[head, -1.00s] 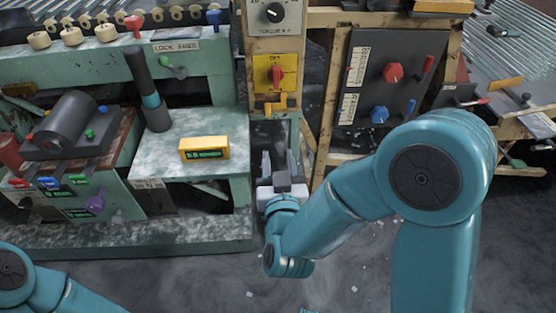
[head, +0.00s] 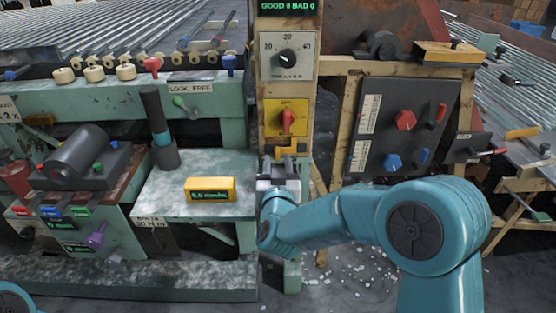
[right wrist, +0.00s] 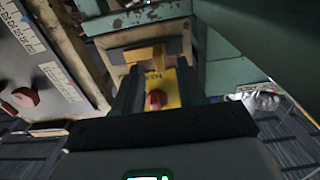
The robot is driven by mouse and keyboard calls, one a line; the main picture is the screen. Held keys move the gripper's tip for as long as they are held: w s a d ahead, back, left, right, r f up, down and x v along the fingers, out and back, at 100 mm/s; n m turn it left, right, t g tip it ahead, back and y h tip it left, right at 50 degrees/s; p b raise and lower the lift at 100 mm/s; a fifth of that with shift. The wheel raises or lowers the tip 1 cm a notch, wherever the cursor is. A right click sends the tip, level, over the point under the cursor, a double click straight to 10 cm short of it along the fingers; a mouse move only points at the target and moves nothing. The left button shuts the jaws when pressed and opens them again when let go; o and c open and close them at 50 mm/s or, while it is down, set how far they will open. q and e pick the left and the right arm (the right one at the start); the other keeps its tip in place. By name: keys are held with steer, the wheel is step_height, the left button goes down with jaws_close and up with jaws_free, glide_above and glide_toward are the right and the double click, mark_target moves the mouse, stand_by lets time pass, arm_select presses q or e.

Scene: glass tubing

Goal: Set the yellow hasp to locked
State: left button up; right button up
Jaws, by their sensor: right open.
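The yellow hasp (head: 287,149) is a small yellow-orange piece on the wooden post, just below a yellow plate (head: 273,117) with a red rotary knob (head: 288,121). In the right wrist view the hasp (right wrist: 145,55) shows beyond my fingers, and the plate's red knob (right wrist: 156,99) shows between them. My right gripper (head: 279,165) is open and empty, close below the hasp in the head view. In the right wrist view its dark fingers (right wrist: 158,82) stand apart. I cannot tell whether they touch the hasp. My left gripper is out of view.
A torque dial (head: 287,58) sits above the plate on the same post. A dark panel (head: 425,110) with red and blue knobs stands to the right. A green table (head: 165,200) with a yellow meter (head: 210,190) stands to the left.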

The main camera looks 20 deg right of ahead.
mark_target(277, 156)
steer(key=shift+x, duration=1.5)
jaws_close()
steer(key=shift+d, duration=0.1)
